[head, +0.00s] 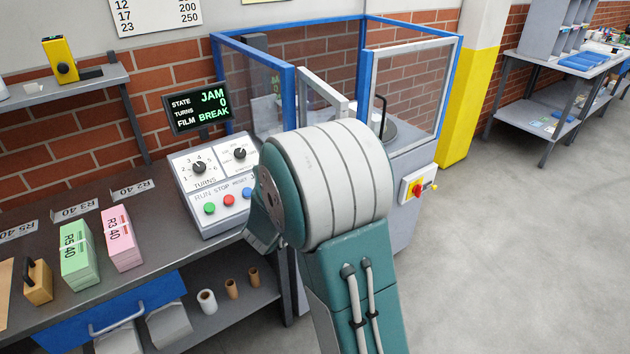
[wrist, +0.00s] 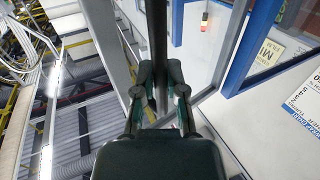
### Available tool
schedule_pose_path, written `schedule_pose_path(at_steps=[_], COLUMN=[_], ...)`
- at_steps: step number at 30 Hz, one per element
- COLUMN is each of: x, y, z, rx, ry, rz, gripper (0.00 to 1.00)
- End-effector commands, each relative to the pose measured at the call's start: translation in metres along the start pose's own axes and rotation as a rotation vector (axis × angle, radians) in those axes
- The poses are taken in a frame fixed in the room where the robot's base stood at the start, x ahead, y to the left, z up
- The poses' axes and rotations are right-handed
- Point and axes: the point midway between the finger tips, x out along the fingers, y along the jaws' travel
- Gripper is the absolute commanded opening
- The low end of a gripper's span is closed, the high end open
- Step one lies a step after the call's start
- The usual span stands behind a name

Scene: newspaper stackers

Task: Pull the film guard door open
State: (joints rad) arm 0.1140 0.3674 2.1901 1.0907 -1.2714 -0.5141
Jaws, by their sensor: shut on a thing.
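The film guard door (head: 415,46) is a clear panel in a light grey frame on the right part of the blue-framed enclosure. In the wrist view, my gripper (wrist: 160,98) is shut on this dark upright handle (wrist: 158,30). A grey frame (wrist: 222,48) runs just right of the handle there. My gripper is hidden behind my arm in the head view. I cannot tell how far the door stands open.
A red-yellow switch (head: 417,189) projects at right. Floor at right is clear.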

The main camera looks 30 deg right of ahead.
Motion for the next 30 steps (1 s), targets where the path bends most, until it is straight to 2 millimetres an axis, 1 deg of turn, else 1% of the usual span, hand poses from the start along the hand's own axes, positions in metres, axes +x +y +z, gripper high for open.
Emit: schedule_pose_path(at_steps=[2,3,5,6,15,19,23,30], x=[0.001,0.001,0.001,0.001,0.000,-0.007,-0.028,-0.079], y=[-0.003,-0.003,-0.002,-0.002,-0.001,-0.002,-0.002,-0.003], z=[-0.004,-0.004,-0.004,-0.003,-0.002,-0.002,-0.001,0.000], rx=[0.005,0.005,0.005,0.005,0.002,0.002,0.001,0.002], ry=[0.008,0.008,0.008,0.007,0.004,0.004,0.003,0.003], rz=[-0.005,-0.005,-0.005,-0.004,-0.002,-0.004,-0.006,-0.008], gripper=[0.00,0.20,0.47,0.51,0.51,0.51,0.51,0.51])
